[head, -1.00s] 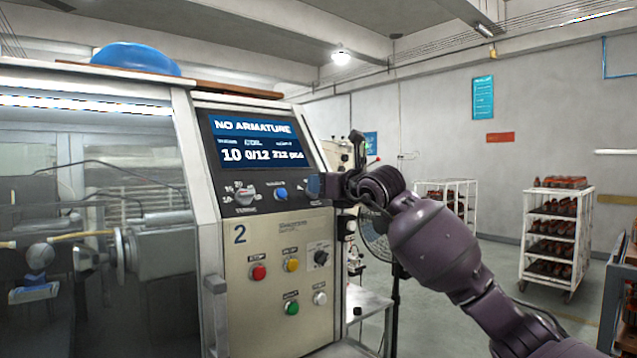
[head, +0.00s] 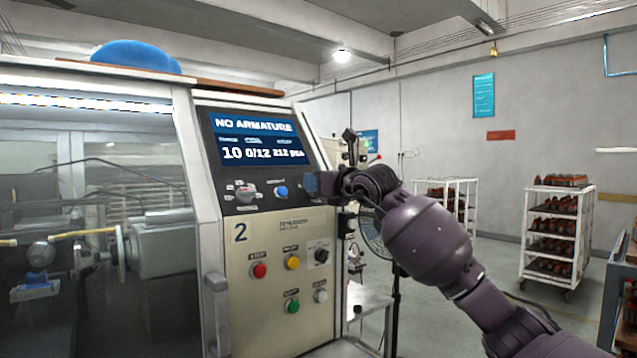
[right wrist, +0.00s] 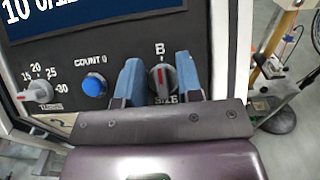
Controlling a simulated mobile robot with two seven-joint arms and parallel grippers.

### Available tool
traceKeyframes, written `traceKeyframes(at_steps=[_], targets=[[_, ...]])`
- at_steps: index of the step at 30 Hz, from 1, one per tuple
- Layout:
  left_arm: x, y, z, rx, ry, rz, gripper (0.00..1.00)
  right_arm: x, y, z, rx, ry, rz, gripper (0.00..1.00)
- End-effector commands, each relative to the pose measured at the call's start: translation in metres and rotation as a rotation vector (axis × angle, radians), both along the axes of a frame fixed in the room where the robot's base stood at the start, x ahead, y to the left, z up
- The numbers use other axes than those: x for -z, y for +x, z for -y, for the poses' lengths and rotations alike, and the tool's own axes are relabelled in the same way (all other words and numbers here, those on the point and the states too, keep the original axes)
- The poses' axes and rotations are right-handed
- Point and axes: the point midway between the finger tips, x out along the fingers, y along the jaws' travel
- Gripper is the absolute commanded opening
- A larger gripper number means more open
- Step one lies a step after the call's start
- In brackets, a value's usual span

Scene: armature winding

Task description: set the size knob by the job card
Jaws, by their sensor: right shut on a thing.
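The size knob (right wrist: 161,82) is a dark round knob with a grey and red pointer bar, on the black panel below the screen. The letter B shows above it and the word SIZE below it, partly covered. My right gripper (right wrist: 158,84) has its blue fingers on both sides of this knob and is shut on it. In the head view my right gripper (head: 318,185) is at the panel's right end and hides the knob. The job card cannot be made out for certain. My left gripper is not in view.
Left of the size knob are the blue count button (right wrist: 94,86) and the turns knob (right wrist: 38,92). The screen (head: 257,138) reads NO ARMATURE. Lower are several coloured buttons and a black selector (head: 321,255). A fan (head: 372,232) stands behind my right arm.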

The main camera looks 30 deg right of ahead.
Motion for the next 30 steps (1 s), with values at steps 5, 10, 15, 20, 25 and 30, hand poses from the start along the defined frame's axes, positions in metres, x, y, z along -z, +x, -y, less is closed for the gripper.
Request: traceKeyframes(at_steps=[5, 10, 15, 20, 25, 30], targets=[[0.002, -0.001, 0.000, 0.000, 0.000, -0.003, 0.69, 0.000, 0.000, 0.000, -0.044, -0.065, 0.005, 0.10], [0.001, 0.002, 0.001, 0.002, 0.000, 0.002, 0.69, 0.000, 0.000, 0.000, -0.111, -0.162, 0.012, 0.09], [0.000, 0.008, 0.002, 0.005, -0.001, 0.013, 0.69, 0.000, 0.000, -0.001, -0.192, -0.274, 0.021, 0.09], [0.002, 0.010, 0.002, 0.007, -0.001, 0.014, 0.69, 0.000, 0.000, -0.002, -0.269, -0.382, 0.030, 0.09], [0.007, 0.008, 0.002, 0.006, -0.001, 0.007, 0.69, 0.001, -0.001, -0.003, -0.351, -0.496, 0.040, 0.09], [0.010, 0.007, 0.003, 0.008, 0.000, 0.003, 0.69, 0.002, -0.001, -0.004, -0.427, -0.603, 0.048, 0.09]])
